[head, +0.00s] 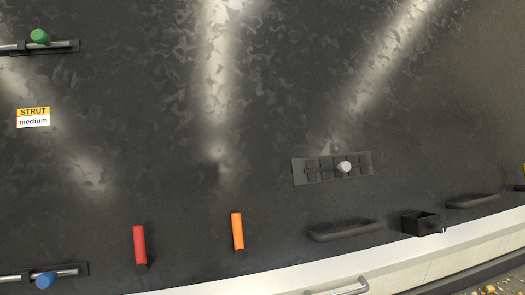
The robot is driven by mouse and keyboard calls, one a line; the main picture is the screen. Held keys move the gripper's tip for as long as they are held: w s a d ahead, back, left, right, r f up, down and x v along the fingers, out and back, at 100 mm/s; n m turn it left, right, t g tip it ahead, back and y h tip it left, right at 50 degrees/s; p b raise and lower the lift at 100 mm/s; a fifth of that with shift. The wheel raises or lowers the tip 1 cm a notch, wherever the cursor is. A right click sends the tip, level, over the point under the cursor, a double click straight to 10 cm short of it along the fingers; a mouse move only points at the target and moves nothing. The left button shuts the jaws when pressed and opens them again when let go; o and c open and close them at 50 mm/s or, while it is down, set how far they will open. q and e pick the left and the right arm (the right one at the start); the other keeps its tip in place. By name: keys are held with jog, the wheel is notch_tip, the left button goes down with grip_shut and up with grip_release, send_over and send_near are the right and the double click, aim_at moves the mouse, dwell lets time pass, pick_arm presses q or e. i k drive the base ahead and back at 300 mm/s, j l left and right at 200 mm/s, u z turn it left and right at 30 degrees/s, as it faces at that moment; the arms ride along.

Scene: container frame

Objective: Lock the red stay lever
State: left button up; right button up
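The red stay lever (139,246) is a short red handle at the lower left of the dark panel in the head view. It stands nearly upright in the picture, with a small dark mount at its lower end. Whether it is locked cannot be told. Neither of my grippers is in view, and nothing touches the lever.
An orange lever (237,231) is to the right of the red one. A blue knob (46,280) on a rod is at lower left, a green knob (40,37) at upper left. A slotted plate with a white knob (344,166) and dark handles (345,230) are at right.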

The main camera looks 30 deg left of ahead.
aim_at(143, 262)
jog(key=j+u, duration=0.15)
jog(key=u, duration=1.7)
jog(key=j+z, duration=0.1)
jog(key=i+j, duration=0.05)
